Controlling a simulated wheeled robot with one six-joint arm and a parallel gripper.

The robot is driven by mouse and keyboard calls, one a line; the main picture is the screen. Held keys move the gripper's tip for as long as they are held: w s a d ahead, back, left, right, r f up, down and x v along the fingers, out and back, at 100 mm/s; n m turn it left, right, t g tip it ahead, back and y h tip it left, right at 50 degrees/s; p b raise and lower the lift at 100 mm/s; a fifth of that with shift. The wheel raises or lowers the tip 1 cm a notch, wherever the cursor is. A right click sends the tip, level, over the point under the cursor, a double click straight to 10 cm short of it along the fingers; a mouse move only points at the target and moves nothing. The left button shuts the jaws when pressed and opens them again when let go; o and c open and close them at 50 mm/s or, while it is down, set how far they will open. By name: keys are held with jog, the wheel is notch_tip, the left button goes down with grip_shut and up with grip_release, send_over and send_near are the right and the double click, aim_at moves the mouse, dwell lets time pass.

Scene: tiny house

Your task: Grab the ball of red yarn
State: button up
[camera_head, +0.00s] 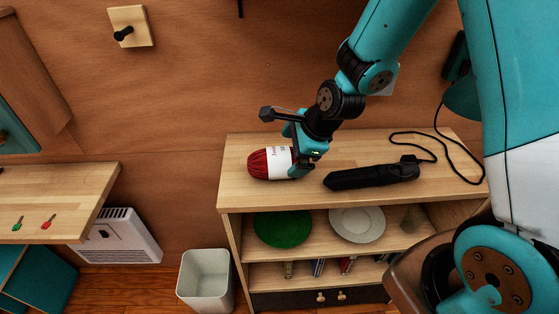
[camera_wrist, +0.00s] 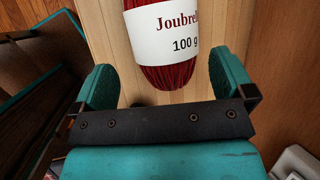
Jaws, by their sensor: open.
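The ball of red yarn (camera_head: 258,164) lies on its side on the top of the wooden shelf unit, with a white paper label around its middle. In the wrist view the yarn (camera_wrist: 168,75) shows below its label, which reads "Joubre..." and "100 g"; its upper part is out of frame. My gripper (camera_head: 296,158) is at the right end of the yarn in the head view. In the wrist view my gripper (camera_wrist: 165,82) is open, with one teal finger on each side of the yarn and a visible gap between each finger and it.
A black elongated object (camera_head: 370,177) lies to the right on the shelf unit (camera_head: 235,190), with a black cable behind it. A green plate (camera_head: 283,229) and a white plate (camera_head: 357,224) are on the shelf below. A white bin (camera_head: 206,278) stands to the left.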

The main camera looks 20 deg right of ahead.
aim_at(289, 154)
jog(key=shift+p+x, duration=0.95)
jog(key=shift+x, duration=1.7)
jog(key=shift+w+d, duration=0.15)
jog(key=shift+d, duration=0.05)
jog(key=c, duration=0.8)
jog(key=shift+r, duration=0.1)
